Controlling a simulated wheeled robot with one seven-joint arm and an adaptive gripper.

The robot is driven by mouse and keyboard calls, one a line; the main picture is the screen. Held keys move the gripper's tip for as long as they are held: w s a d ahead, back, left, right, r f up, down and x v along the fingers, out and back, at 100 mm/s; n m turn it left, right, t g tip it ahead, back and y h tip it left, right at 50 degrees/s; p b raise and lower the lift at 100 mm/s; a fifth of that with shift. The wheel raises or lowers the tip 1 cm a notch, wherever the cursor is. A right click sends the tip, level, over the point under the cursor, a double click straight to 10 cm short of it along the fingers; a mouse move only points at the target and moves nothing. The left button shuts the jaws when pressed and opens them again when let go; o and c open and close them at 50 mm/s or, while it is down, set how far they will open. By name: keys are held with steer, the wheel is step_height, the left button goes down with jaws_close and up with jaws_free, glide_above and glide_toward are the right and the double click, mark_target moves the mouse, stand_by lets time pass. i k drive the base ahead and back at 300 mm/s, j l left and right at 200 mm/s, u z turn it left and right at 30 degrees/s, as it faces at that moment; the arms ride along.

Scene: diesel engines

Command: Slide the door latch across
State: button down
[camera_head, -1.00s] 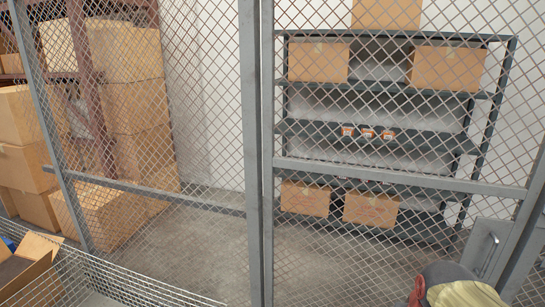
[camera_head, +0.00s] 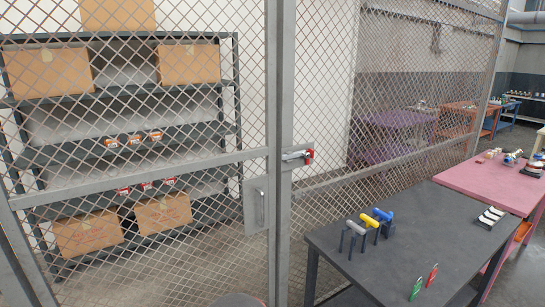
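The door latch (camera_head: 297,156) is a small silver bar with a red end piece. It sits at mid-height on the grey upright posts where the wire mesh door meets the fixed mesh panel. The mesh door (camera_head: 150,168) is on the left and looks shut against the post. A grey metal plate with a handle (camera_head: 257,205) is on the door just below and left of the latch. My gripper is not in view. I cannot tell how far the bar reaches across the gap.
A dark table (camera_head: 420,230) stands right of the door, with blue, yellow and grey handled tools and red and green tags on it. A pink table (camera_head: 485,182) is beyond it. Shelves (camera_head: 60,160) with cardboard boxes (camera_head: 88,235) stand behind the mesh.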

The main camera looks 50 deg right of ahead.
mark_target(299, 153)
steer(key=l+z, duration=0.15)
steer(key=z, duration=1.55)
steer(key=k+l, duration=0.05)
steer(key=l, duration=0.05)
